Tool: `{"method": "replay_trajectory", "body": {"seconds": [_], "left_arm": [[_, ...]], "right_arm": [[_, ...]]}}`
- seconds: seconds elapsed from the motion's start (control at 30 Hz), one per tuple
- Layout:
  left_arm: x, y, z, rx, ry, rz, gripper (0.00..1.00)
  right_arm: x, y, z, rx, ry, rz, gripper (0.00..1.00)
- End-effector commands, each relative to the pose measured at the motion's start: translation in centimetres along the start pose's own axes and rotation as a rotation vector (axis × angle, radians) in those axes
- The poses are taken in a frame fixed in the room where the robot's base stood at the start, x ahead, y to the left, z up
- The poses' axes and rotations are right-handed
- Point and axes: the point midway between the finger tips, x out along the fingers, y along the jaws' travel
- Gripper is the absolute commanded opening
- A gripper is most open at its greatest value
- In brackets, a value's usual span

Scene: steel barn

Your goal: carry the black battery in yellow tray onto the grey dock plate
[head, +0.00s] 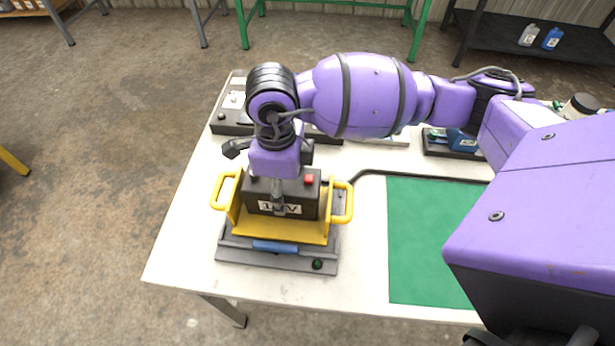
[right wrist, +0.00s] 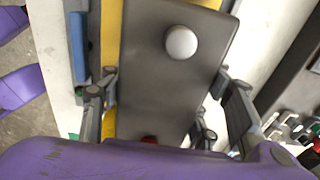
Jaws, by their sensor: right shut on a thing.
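The black battery (head: 303,204), with a white label and a red terminal, sits upright in the yellow tray (head: 285,234). My right gripper (head: 279,192) comes down from above and is shut on the battery, with a finger on its front side. In the right wrist view the fingers (right wrist: 165,95) lie on both sides of the battery (right wrist: 160,75). The grey dock plate (head: 232,254), with a blue bar and a green button, is directly under the tray. I cannot tell whether the tray rests on it or hangs just above.
The white table (head: 178,262) carries a green mat (head: 430,245) right of the dock. A dark device (head: 232,118) stands behind left, and a blue and black one (head: 455,142) behind right. A black cable runs behind the mat. The table's front left corner is clear.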

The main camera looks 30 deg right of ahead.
Motion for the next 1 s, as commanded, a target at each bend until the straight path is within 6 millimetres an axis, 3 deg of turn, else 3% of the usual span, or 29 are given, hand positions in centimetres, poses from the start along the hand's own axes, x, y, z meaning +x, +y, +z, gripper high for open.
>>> {"method": "replay_trajectory", "body": {"seconds": [0.37,0.4,0.5,0.83,1.0], "left_arm": [[0.1,0.0,-0.3,0.001,0.006,0.001,0.30],[0.1,0.0,-0.3,0.001,0.006,0.001,0.30],[0.1,0.0,-0.2,0.001,0.005,0.001,0.30],[0.2,0.0,0.0,0.001,0.000,0.001,0.30],[0.1,0.0,-0.1,0.000,0.002,0.000,0.30]], "right_arm": [[-0.1,-0.2,0.3,-0.002,-0.008,-0.007,0.00],[0.0,-0.1,0.1,-0.001,-0.004,-0.005,0.61],[0.0,-0.1,0.1,-0.001,-0.004,-0.005,0.74],[-0.1,-0.1,0.2,-0.001,-0.004,-0.006,0.76],[-1.5,-0.2,0.2,-0.002,-0.007,-0.009,0.76]]}}
